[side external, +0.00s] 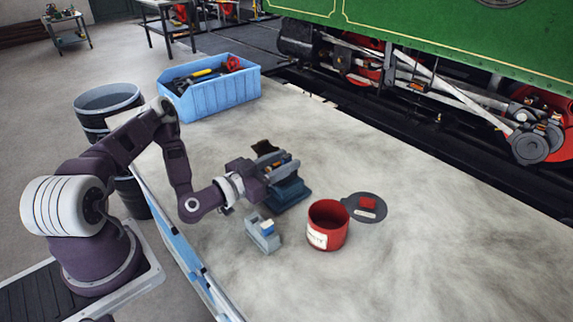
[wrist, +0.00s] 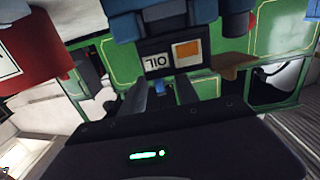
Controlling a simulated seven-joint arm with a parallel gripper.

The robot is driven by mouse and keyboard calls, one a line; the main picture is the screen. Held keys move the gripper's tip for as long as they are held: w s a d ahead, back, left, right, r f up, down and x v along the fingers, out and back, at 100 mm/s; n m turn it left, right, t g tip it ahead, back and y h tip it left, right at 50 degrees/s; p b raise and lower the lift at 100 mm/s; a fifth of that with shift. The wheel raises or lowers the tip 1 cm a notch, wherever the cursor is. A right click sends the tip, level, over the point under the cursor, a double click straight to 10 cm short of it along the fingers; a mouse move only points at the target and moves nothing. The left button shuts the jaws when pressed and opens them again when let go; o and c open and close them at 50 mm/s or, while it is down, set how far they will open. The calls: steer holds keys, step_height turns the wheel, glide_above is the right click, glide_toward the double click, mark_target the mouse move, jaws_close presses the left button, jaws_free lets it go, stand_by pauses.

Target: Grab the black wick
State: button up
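My gripper (side external: 292,164) is over the blue box (side external: 288,194) on the pale slab. Its two grey fingers (wrist: 161,95) stand apart in the wrist view, with part of a small blue thing showing between them. Ahead of them, in the wrist view, is a dark face with an OIL label (wrist: 158,62) and an orange-and-white label (wrist: 187,50). A small black piece (side external: 263,147) shows just behind the gripper in the side view; I cannot tell whether it is the black wick. I cannot make out the wick for certain in the wrist view.
A red open tin (side external: 328,240) stands right of the gripper, beside a dark round lid (side external: 379,211) with a red piece on it. A small grey-and-blue holder (side external: 258,243) stands in front. A blue crate (side external: 222,94) of tools is behind. The slab's right side is clear.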

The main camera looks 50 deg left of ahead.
mark_target(291, 158)
steer(key=w, duration=0.5)
steer(key=shift+d, duration=0.1)
jaws_close()
